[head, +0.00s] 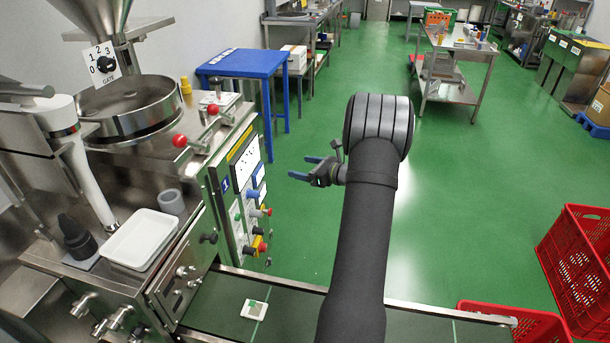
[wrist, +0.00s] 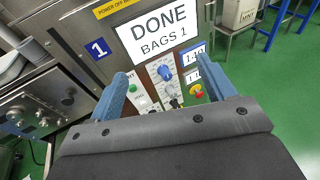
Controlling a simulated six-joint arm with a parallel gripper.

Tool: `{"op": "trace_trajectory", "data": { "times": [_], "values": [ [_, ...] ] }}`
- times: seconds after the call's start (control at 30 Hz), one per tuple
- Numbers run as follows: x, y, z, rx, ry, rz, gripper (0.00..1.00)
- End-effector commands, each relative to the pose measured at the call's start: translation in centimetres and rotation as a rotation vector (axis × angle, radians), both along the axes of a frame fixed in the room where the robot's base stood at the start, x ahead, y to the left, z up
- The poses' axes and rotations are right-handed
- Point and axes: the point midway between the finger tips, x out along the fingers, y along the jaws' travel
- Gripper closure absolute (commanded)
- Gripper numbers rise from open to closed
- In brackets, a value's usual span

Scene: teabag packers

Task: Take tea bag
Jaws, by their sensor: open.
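A small white tea bag (head: 254,309) with a green mark lies on the dark green conveyor belt (head: 215,300), near the machine's base. My gripper (head: 300,168) is open and empty, with two blue fingers pointing left toward the machine's control panel, up and away from the tea bag. In the wrist view my gripper (wrist: 165,90) has its fingers spread apart, with the control panel between and beyond them. The tea bag is not visible in the wrist view.
The packing machine (head: 245,180) stands left, with knobs and a panel; its display (wrist: 158,32) reads "DONE BAGS 1". A white tray (head: 141,240) sits on the machine. Red crates (head: 580,262) stand at right. A blue table (head: 243,63) is behind.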

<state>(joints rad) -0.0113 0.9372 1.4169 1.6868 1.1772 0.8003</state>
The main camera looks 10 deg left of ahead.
Motion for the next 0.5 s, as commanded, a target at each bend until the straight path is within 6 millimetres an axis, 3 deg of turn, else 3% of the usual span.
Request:
{"op": "trace_trajectory", "data": {
  "times": [0.17,0.27,0.37,0.5],
  "values": [
    [-0.1,0.1,0.0,-0.004,-0.003,0.005,0.25],
    [-1.4,1.4,-0.4,-0.055,-0.037,0.054,0.25],
    [-4.6,4.3,-1.6,-0.179,-0.132,0.190,0.25],
    [-11.7,8.6,-4.0,-0.417,-0.374,0.513,0.25]
  ]
}}
